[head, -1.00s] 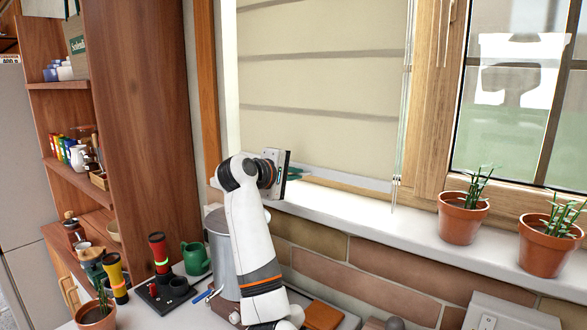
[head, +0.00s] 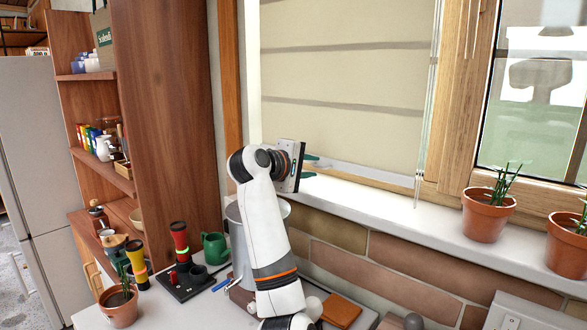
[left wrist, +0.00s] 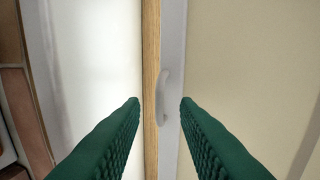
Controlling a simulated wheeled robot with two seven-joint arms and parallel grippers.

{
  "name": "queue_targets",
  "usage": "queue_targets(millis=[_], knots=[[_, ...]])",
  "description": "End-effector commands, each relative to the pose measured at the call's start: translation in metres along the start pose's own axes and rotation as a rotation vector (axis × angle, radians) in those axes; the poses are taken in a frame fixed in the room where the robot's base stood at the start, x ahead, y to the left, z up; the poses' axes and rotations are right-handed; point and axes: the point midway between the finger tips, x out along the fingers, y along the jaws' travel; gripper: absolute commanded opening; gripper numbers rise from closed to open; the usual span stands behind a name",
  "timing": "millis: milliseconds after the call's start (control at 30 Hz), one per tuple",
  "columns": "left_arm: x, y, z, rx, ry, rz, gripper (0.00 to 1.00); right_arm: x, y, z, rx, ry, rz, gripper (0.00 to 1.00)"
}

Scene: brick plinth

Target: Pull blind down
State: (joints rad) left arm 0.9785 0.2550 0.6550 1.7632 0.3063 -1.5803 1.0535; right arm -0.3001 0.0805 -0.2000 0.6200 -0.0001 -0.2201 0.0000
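The beige blind (head: 345,75) hangs in the window frame in the head view, with dark horizontal fold lines. Its pale bottom bar (head: 385,176) is just above the sill. In the left wrist view the blind (left wrist: 250,60) is at the right, and a small light-grey handle (left wrist: 163,97) sits on the bar (left wrist: 174,40). My left gripper (head: 316,165) points at the blind's lower edge. Its green fingers are apart and empty in the left wrist view (left wrist: 160,100), with the handle seen in the gap between them. I cannot tell the distance to the handle. My right gripper is out of view.
The white sill (head: 380,212) carries potted plants (head: 487,215) at the right. Below my left arm, the counter holds a grey pot (head: 236,225), a green mug (head: 215,248) and black-and-red grinders (head: 180,243). A tall wooden cabinet (head: 165,110) stands at the left.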

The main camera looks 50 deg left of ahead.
Motion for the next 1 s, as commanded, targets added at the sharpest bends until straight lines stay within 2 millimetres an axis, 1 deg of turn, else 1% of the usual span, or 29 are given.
queue_targets(millis=[33, 200, 300, 433, 600, 1000], knots=[[-0.011, 0.001, 0.001, 0.002, -0.004, -0.004, 0.28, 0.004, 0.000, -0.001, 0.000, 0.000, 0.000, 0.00], [-0.049, 0.002, 0.001, 0.002, -0.004, -0.004, 0.28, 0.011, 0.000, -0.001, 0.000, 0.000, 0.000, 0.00], [-0.068, 0.001, 0.001, 0.002, -0.003, -0.003, 0.28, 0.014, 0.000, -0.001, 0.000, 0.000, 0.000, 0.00], [-0.086, 0.001, 0.001, 0.000, -0.002, -0.002, 0.28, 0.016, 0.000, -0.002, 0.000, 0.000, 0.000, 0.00], [-0.096, 0.001, 0.000, 0.001, 0.000, -0.001, 0.28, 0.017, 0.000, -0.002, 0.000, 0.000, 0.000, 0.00], [-0.096, 0.001, 0.000, 0.000, 0.000, 0.000, 0.28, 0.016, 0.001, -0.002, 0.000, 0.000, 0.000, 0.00]])
